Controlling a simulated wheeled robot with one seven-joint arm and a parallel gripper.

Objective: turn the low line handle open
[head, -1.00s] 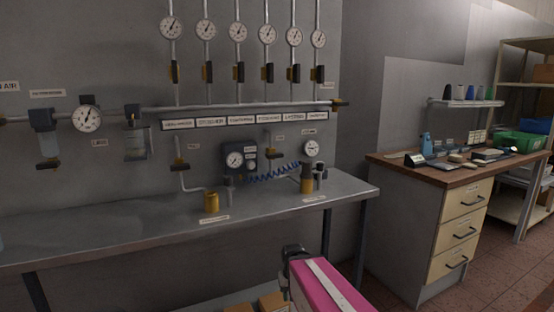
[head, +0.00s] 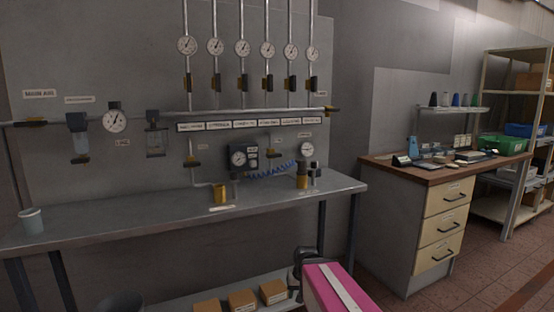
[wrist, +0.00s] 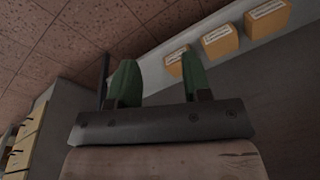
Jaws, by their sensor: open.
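The wall panel carries several black-and-yellow valve handles. Two short drops hang below the main pipe, with a left drop handle (head: 193,161) and a right drop handle (head: 271,154), each near a small label. The labels are too small to read, so I cannot tell which handle is the low line one. A row of upper handles, among them the leftmost upper handle (head: 188,83), sits under round gauges. My gripper (wrist: 160,84) shows two green fingers spread apart with nothing between them. In the head view it is low, in front of the bench and well away from the handles.
A grey bench (head: 120,225) runs under the panel, bearing a brass cup (head: 219,194) and a pale cup (head: 32,221). Cardboard boxes (head: 242,300) lie on its lower shelf and also show in the wrist view (wrist: 220,41). A drawer cabinet (head: 446,228) stands right. Floor between is clear.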

